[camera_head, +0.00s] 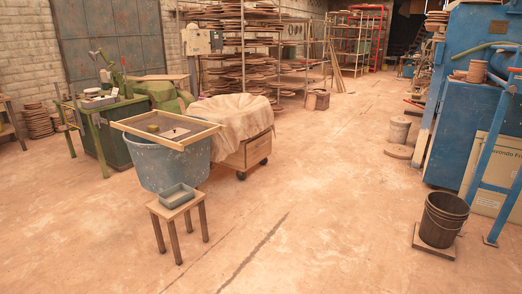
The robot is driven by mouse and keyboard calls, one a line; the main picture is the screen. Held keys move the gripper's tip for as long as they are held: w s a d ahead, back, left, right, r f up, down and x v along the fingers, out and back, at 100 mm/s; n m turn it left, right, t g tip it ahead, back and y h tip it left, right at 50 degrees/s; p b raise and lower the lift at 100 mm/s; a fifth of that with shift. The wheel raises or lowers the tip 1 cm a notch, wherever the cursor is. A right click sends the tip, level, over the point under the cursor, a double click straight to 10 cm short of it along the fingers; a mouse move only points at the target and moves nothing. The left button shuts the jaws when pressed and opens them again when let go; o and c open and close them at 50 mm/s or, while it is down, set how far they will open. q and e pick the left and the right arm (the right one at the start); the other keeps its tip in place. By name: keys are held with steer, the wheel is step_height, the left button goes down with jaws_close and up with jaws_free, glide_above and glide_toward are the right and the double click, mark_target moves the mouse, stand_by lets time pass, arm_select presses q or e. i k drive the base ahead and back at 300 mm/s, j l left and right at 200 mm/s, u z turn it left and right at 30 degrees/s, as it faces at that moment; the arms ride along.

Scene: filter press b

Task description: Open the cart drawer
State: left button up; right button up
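A low wooden cart (233,158) on dark casters stands left of the picture's middle, behind and to the right of a blue tub. A beige cloth or cover (232,112) drapes over its top and hides much of it. A wooden front panel (254,151) shows below the cloth on the side facing right. It looks flush with the cart body, but any drawer gap or handle is too small to tell. The tub hides the cart's left part. Neither of my grippers is in view.
The blue tub (168,168) carries a wooden frame (140,132). A dark bucket (441,221) and blue machine (450,125) are at right. The middle floor is clear.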

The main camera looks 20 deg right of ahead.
mark_target(248, 145)
steer(key=i+l+z, duration=0.15)
steer(key=i+z, duration=0.15)
steer(key=i, duration=0.2)
steer(key=i+z, duration=0.3)
steer(key=i, duration=0.2)
steer(key=i+z, duration=0.2)
steer(key=i, duration=0.95)
steer(key=i+z, duration=0.2)
steer(key=i, duration=0.9)
steer(key=i+u, duration=0.15)
steer(key=i, duration=0.45)
steer(key=i+l+u, duration=0.1)
steer(key=i, duration=0.5)
steer(key=i+l+u, duration=0.15)
steer(key=i+l, duration=0.15)
steer(key=i, duration=0.25)
